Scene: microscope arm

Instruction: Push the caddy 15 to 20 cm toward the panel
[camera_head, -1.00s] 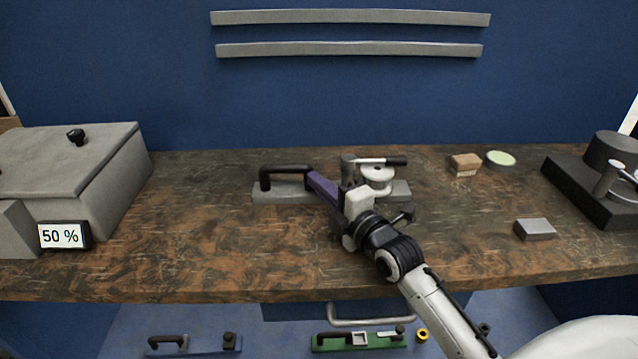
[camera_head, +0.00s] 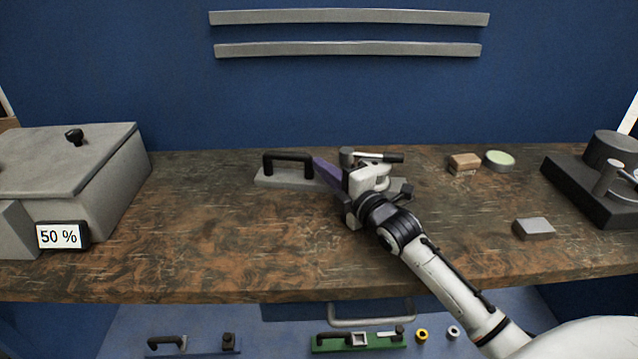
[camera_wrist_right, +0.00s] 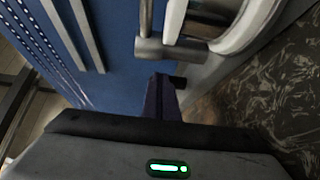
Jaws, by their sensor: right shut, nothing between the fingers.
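The caddy (camera_head: 278,179) is a grey flat base on the wooden bench. It has a black arched handle (camera_head: 287,156) at its left end and a grey post with a black-tipped lever (camera_head: 380,157) at its right. My right gripper (camera_head: 322,168) is shut and empty, its purple fingers at the caddy's middle, beside the handle; contact cannot be made out. My right wrist hides part of the base. The right wrist view shows the dark fingers (camera_wrist_right: 160,98) below the grey post and lever (camera_wrist_right: 168,48). The blue panel (camera_head: 330,100) stands behind the bench. My left gripper is out of view.
A grey box (camera_head: 70,160) with a 50 % display stands left. A wooden block (camera_head: 464,162), a green-topped disc (camera_head: 499,159), a grey block (camera_head: 534,229) and a dark-based device (camera_head: 590,190) are right. Bare bench lies between the caddy and panel.

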